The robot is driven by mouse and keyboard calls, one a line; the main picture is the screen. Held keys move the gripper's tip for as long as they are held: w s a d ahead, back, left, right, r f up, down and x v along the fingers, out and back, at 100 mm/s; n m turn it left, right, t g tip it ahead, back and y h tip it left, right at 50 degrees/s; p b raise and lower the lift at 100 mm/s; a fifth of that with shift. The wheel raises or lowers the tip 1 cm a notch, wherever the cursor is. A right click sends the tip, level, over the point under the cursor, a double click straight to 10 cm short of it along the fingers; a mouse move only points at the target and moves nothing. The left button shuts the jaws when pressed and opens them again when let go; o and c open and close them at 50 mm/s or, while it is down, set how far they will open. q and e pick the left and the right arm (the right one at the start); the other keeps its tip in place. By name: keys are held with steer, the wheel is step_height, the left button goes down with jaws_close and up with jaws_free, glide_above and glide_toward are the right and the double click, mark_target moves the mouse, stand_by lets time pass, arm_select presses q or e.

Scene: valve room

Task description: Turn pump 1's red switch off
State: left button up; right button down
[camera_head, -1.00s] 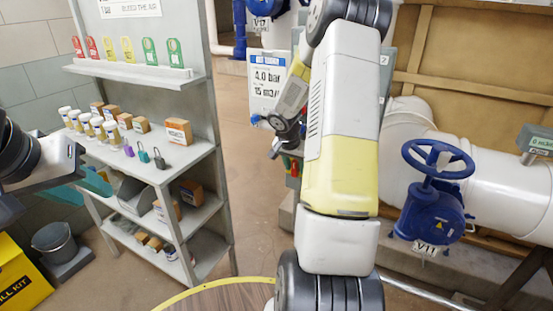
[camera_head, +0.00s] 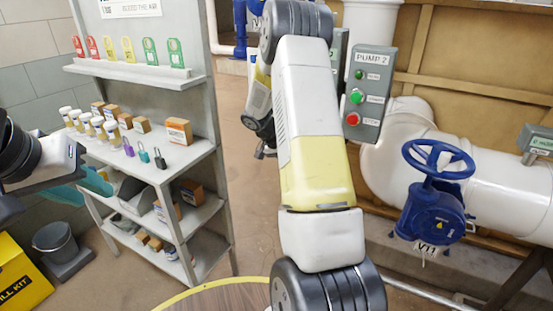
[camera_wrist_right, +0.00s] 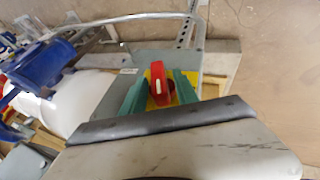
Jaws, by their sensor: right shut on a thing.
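The red switch (camera_wrist_right: 157,76) shows in the right wrist view, a red handle with a white mark on a yellow plate (camera_wrist_right: 181,90) on a grey box (camera_wrist_right: 213,64). My right gripper (camera_wrist_right: 161,90) has its teal fingers on both sides of the handle and is shut on it. The handle stands nearly upright in that picture. In the head view my right arm hides the switch and the right fingertips. My left gripper (camera_head: 83,187) is at the left edge, with its teal fingers apart and empty, in front of the shelf.
A grey PUMP 2 panel (camera_head: 370,95) with green and red buttons stands right of my right arm. A blue valve wheel (camera_head: 438,160) is on the white pipe (camera_head: 510,195). The shelf unit (camera_head: 200,155) at left holds tags, padlocks, bottles and boxes. A round table (camera_head: 225,297) is in front.

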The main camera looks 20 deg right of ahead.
steer(key=g+h, duration=0.1)
steer(key=n+g+h, duration=0.1)
steer(key=g+h, duration=0.2)
steer(key=h, duration=0.1)
steer(key=shift+w+a+f+n+g, duration=0.3)
steer(key=shift+w+a+n, duration=0.05)
steer(key=shift+n, duration=0.05)
steer(key=g+h, duration=0.1)
steer(key=n+g+h, duration=0.1)
steer(key=h, duration=0.1)
steer(key=g+h, duration=0.1)
steer(key=shift+f+n+h, duration=0.3)
steer(key=shift+n, duration=0.1)
steer(key=c, duration=1.3)
jaws_free()
steer(key=v, duration=0.7)
steer(key=shift+w+a+f, duration=0.15)
steer(key=shift+w+a, duration=0.1)
steer(key=shift+a, duration=0.05)
